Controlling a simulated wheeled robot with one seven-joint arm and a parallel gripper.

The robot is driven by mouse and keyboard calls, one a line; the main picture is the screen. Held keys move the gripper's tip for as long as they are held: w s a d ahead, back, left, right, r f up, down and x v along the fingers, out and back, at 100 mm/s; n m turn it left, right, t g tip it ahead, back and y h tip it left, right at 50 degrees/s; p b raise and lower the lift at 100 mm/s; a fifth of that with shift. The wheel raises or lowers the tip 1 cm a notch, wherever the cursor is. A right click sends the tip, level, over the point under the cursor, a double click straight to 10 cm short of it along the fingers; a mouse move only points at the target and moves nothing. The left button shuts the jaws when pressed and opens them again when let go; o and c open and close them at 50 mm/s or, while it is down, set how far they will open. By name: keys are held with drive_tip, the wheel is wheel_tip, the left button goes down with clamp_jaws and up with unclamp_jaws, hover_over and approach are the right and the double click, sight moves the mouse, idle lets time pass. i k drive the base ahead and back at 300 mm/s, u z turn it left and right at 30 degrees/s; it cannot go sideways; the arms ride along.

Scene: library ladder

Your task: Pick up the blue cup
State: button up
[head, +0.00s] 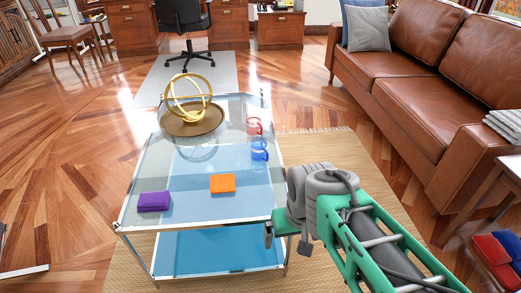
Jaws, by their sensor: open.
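The blue cup (259,149) stands on the glass-topped table (190,205), near its right edge. It looks upright, with a red cup (254,127) just behind it. My gripper (286,245) is at the table's front right corner, well in front of the blue cup and apart from it. It is open, and I see nothing held in it. My green and grey arm reaches in from the lower right.
A purple block (154,201) and an orange block (222,183) lie on the table's front half. A gold ring ornament (189,98) stands on a brown round tray (191,122) at the back. A brown leather sofa (405,70) is to the right.

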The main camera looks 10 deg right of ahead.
sight(261, 151)
drive_tip(key=u, duration=3.3)
drive_tip(key=k, duration=0.9)
drive_tip(key=z, duration=1.7)
drive_tip(key=i, duration=0.5)
